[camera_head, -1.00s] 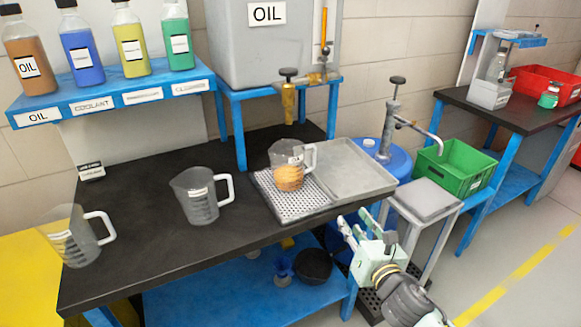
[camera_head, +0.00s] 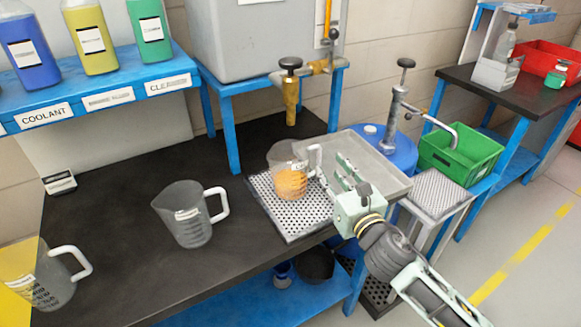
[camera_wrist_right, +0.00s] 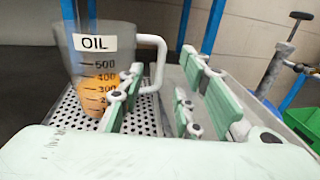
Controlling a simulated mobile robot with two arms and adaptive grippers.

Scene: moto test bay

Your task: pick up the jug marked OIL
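The jug marked OIL (camera_head: 289,176) is clear, with orange liquid in its lower half and a white handle on its right. It stands upright on a perforated drip tray under the brass tap, and its OIL label (camera_wrist_right: 95,43) reads clearly in the right wrist view. My right gripper (camera_head: 338,176) is open and empty, just right of the handle. In the wrist view its green fingers (camera_wrist_right: 160,95) are apart, with the near finger overlapping the lower handle area; I cannot tell whether it touches. My left gripper is not in view.
Two empty jugs stand on the black bench, one in the middle (camera_head: 188,215) and one at the left (camera_head: 42,275). The brass tap (camera_head: 291,92) hangs above the OIL jug. A grey tray (camera_head: 375,155) lies to the right, beside a blue drum with a pump (camera_head: 397,115).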

